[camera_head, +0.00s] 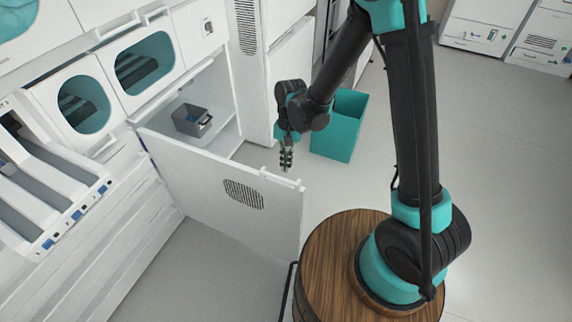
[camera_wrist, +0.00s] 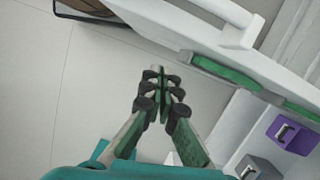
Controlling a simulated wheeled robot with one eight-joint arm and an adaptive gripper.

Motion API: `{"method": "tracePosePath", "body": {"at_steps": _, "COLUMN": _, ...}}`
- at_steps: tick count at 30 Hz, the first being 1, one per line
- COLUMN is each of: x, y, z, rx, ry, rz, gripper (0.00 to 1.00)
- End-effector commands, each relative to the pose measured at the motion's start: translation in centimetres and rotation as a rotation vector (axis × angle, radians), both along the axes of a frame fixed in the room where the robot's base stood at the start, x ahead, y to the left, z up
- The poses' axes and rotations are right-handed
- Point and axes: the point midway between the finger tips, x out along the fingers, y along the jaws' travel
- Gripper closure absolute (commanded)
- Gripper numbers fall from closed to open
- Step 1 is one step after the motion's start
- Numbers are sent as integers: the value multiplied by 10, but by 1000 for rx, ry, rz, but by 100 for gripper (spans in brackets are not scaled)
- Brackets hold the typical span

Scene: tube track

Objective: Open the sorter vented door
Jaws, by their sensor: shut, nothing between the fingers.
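The white vented door (camera_head: 205,178) of the sorter stands swung well out from the cabinet, with its dark vent grille (camera_head: 243,194) towards its free end. A small white handle bar (camera_head: 279,179) runs along its top edge near that end. My gripper (camera_head: 286,166) is shut and empty, pointing down at the inner side of the door's free end. In the wrist view the shut fingertips (camera_wrist: 160,75) are beside the door panel (camera_wrist: 190,40), with floor visible beneath them. I cannot tell whether they touch the door.
A grey bin (camera_head: 192,120) sits in the open compartment. The wrist view shows a purple bin (camera_wrist: 292,134) and a grey one (camera_wrist: 254,168). A teal bin (camera_head: 340,125) stands on the floor behind my arm. The round wooden top (camera_head: 325,245) lies near the door's free edge. Floor at right is clear.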

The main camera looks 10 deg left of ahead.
Motion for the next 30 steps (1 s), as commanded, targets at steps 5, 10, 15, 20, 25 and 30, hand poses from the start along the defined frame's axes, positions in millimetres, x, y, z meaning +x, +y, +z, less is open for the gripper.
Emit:
{"method": "tracePosePath", "body": {"at_steps": 5, "x": 4, "y": -1, "z": 18, "rx": 0, "ry": 0, "rz": -1, "gripper": 100}}
{"method": "tracePosePath", "body": {"at_steps": 10, "x": 10, "y": -1, "z": 42, "rx": 0, "ry": 0, "rz": 0, "gripper": 100}}
{"method": "tracePosePath", "body": {"at_steps": 15, "x": 15, "y": -1, "z": 62, "rx": 0, "ry": 0, "rz": 0, "gripper": 100}}
{"method": "tracePosePath", "body": {"at_steps": 20, "x": 18, "y": -1, "z": 72, "rx": 0, "ry": 0, "rz": 0, "gripper": 100}}
{"method": "tracePosePath", "body": {"at_steps": 25, "x": 18, "y": -1, "z": 75, "rx": 0, "ry": 0, "rz": 0, "gripper": 100}}
{"method": "tracePosePath", "body": {"at_steps": 30, "x": 18, "y": -1, "z": 75, "rx": 0, "ry": 0, "rz": 0, "gripper": 100}}
